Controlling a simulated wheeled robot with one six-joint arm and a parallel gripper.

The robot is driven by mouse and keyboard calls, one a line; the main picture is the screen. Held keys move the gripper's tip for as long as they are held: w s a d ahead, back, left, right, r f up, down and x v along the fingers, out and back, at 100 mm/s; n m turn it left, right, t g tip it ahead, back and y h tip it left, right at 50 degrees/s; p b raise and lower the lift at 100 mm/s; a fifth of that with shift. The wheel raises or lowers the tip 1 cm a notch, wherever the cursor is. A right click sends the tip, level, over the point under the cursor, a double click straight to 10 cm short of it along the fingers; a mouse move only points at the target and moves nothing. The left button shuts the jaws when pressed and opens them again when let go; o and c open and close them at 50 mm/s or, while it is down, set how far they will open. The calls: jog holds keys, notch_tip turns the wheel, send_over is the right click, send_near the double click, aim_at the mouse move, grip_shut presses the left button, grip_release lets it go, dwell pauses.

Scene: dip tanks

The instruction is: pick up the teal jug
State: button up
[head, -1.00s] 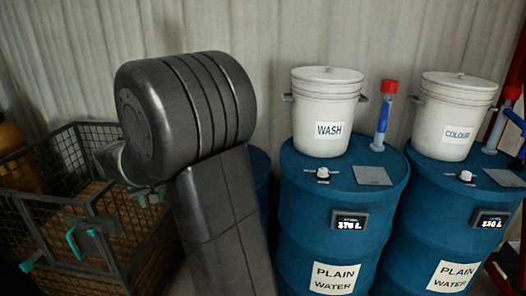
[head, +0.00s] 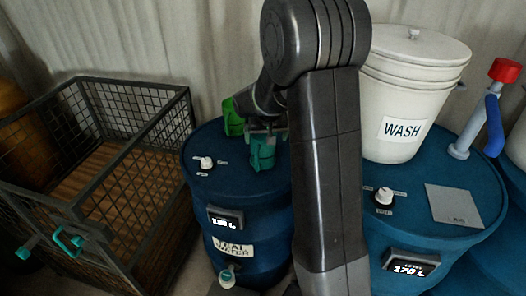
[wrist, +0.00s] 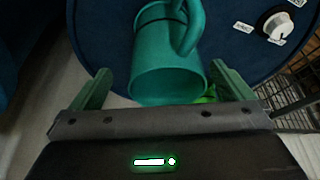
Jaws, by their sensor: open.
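The teal jug (head: 262,153) stands on top of the blue drum labelled TEAL WATER (head: 228,170), partly hidden by my arm. In the wrist view the jug (wrist: 165,75) fills the middle, with its curved handle on the upper right. My gripper (head: 264,130) is at the jug in the head view. In the wrist view its two green fingers are spread, one on each side of the jug, with a visible gap on both sides. The jug's base and the exact finger depth are hard to tell.
A white WASH bucket (head: 412,90) stands on the drum at right. A wire-mesh crate (head: 70,205) stands at left. A white knob (head: 205,162) is on the drum top.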

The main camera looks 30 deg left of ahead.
aim_at(261, 152)
jog(key=shift+a+p+x, duration=0.25)
jog(key=shift+p+x, duration=0.2)
jog(key=shift+x, duration=0.8)
jog(key=shift+a+p+x, duration=0.2)
jog(key=shift+p+x, duration=0.25)
jog(key=shift+x, duration=0.8)
jog(key=shift+r, duration=0.1)
jog(key=shift+c, duration=0.4)
